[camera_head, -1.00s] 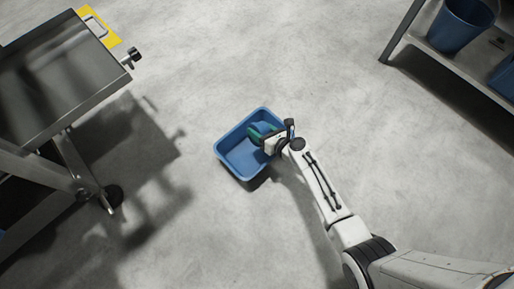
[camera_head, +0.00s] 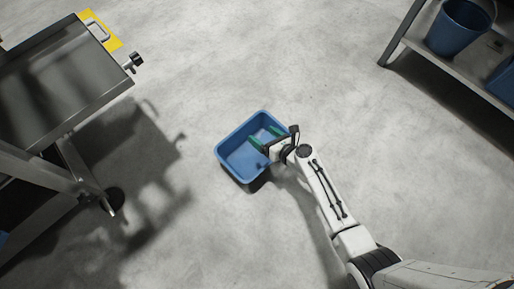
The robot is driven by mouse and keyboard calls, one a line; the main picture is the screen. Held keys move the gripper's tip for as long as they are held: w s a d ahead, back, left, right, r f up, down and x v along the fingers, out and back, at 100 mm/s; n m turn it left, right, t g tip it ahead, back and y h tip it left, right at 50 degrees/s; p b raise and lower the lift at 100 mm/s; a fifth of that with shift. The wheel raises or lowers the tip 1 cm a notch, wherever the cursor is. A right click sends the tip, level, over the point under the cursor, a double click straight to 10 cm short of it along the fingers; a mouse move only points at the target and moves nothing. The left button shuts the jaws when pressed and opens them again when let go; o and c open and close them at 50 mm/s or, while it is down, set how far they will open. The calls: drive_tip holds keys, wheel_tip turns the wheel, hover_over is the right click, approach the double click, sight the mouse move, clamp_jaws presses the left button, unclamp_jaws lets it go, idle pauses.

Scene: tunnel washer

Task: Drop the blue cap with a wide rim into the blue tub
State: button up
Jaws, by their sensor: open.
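The blue tub (camera_head: 236,159) stands on the floor near the middle of the view. My gripper (camera_head: 264,137) is over the tub's right part, with its two green fingers spread apart. No cap shows clearly between the fingers. I cannot make out the blue cap apart from the blue of the tub, and my gripper hides part of the tub's right side.
A grey metal table or cart (camera_head: 62,85) with a yellow piece (camera_head: 100,30) stands at the left. A shelf (camera_head: 440,62) with a blue bucket (camera_head: 462,25) is at the upper right. The floor around the tub is clear.

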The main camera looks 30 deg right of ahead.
drive_tip(key=p+v, duration=0.3)
drive_tip(key=v, duration=0.5)
drive_tip(key=shift+s+r, duration=0.15)
drive_tip(key=shift+s, duration=0.1)
